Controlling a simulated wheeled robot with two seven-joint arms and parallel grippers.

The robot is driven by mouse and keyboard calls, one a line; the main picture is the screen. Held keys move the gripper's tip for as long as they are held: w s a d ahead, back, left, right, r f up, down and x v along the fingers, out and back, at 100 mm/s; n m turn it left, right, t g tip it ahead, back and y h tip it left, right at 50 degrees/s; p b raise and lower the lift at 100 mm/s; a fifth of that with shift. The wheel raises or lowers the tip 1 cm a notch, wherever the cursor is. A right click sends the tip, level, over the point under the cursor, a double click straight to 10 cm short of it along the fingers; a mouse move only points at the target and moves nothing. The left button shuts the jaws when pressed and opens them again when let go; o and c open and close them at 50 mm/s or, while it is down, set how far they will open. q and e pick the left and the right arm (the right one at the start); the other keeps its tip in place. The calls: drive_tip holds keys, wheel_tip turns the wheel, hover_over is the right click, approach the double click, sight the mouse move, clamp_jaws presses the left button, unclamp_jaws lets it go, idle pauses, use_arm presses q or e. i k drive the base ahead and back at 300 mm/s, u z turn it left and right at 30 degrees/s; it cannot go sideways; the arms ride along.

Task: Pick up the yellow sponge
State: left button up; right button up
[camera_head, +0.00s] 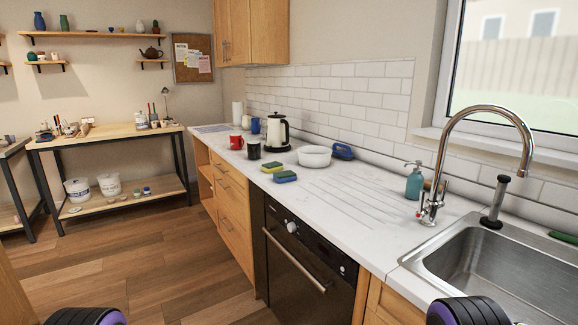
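The yellow sponge (272,169), with a green top layer, lies flat on the white countertop (335,205) near its front edge. A second sponge, the blue sponge (285,178) with a green top, lies just in front and to the right of it, very close. Neither gripper can be seen. Only black and purple rounded parts of my arms show at the bottom left and bottom right, well away from the sponges.
Behind the sponges stand a white bowl (314,157), a dark mug (254,149), a red mug (236,142) and a kettle (277,132). A soap bottle (414,183), a tall faucet (437,180) and a sink (500,262) are at the right. The ribbed drainboard is clear.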

sight(270, 167)
drive_tip(key=u, duration=1.15)
drive_tip(key=i, duration=4.3)
drive_tip(key=z, duration=3.75)
drive_tip(key=i, duration=0.25)
drive_tip(key=u, duration=0.05)
